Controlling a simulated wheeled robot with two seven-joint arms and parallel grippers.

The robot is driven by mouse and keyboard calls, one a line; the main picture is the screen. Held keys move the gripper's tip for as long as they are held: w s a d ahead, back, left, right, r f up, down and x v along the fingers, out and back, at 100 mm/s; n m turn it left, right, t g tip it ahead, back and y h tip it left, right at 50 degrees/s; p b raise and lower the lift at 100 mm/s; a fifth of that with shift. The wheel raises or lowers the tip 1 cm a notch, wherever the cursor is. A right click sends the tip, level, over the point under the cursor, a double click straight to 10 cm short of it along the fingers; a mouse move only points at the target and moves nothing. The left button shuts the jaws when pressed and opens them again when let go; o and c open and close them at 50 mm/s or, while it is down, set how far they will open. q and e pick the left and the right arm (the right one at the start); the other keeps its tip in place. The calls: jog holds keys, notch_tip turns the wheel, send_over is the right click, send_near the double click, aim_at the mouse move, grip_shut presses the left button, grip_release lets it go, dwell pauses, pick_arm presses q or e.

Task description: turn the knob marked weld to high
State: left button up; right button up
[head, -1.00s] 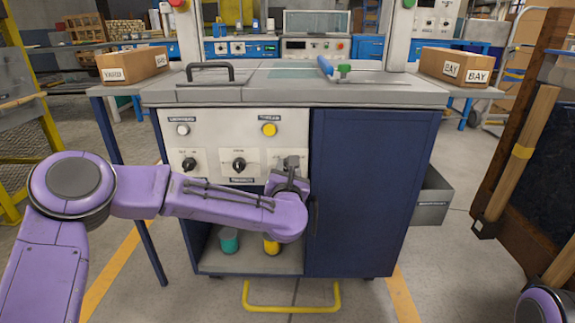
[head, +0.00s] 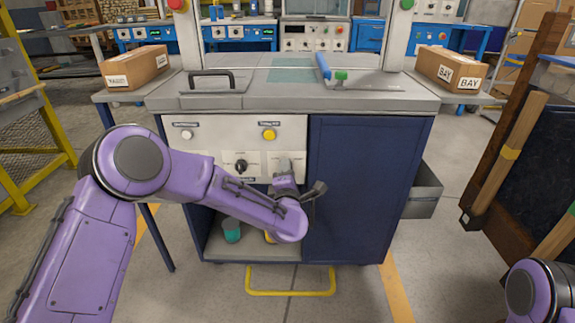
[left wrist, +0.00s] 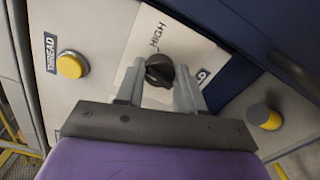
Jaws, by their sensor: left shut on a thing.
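The black knob (left wrist: 159,70) sits on a white plate in the left wrist view, with HIGH printed beside it. A dark blue label (left wrist: 204,77) by the plate is partly hidden and shows only its last letters. My left gripper (left wrist: 160,76) has one finger on each side of the knob and is shut on it. The knob's exact pointing is hard to read. In the head view my left gripper (head: 284,164) is at the right end of the cabinet's control panel (head: 215,133) and hides this knob. My right gripper is out of view.
Another black knob (head: 240,166) is just left of my gripper. A yellow button (head: 268,135) is above, labelled THREAD in the wrist view. A blue door (head: 360,190) is to the right. A teal cup (head: 231,230) stands on the open shelf below.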

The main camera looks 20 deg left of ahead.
pick_arm(q)
jog(key=shift+f+m+p, duration=0.2)
jog(key=shift+m+p, duration=2.85)
jog(key=shift+m, duration=1.95)
jog(key=o, duration=1)
jog(key=shift+o, duration=0.2)
jog(key=p+v, duration=0.1)
jog(key=v, duration=0.9)
jog(key=shift+s+p, duration=0.3)
jog(key=shift+s, duration=0.05)
